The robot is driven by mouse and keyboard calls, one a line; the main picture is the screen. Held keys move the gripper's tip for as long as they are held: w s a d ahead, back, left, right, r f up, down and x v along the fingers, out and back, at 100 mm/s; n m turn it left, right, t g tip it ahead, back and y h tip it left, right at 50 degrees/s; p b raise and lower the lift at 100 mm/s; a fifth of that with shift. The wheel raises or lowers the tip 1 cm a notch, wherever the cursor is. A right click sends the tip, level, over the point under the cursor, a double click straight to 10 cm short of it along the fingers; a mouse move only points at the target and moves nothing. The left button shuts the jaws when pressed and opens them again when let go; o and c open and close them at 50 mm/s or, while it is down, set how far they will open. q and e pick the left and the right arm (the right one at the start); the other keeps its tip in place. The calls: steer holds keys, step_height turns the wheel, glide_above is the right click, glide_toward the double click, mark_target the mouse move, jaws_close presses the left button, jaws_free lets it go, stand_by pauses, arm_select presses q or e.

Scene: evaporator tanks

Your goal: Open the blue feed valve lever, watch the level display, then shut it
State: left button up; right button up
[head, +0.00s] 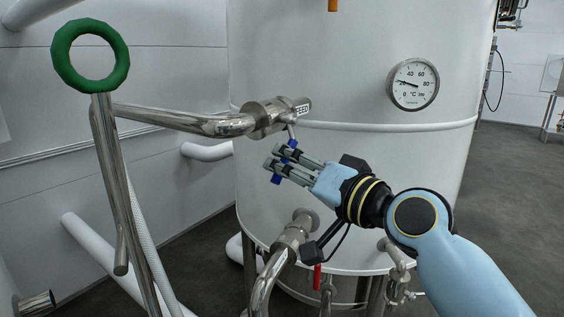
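The feed valve (265,117), a steel fitting with a FEED tag (302,109), sits on the pipe at the tank's left side. Its thin steel lever slants down from it, and blue parts of the lever (292,143) show above and below my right gripper's fingers. My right gripper (279,165) is at the lever, with its grey fingers across it and hiding its middle. I cannot tell whether the fingers are shut on it or only beside it. My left gripper is out of view. No level display can be made out; the round dial (413,84) is marked °C.
The white tank (340,60) fills the middle. A green handwheel (91,55) stands on steel pipework at left. Below my gripper are another pipe fitting (292,238) and a red handle (317,278). Open floor (500,180) shows at right.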

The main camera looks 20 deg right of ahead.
steer(key=shift+x, duration=1.05)
steer(key=shift+c, duration=0.4)
jaws_close()
steer(key=shift+f, duration=0.1)
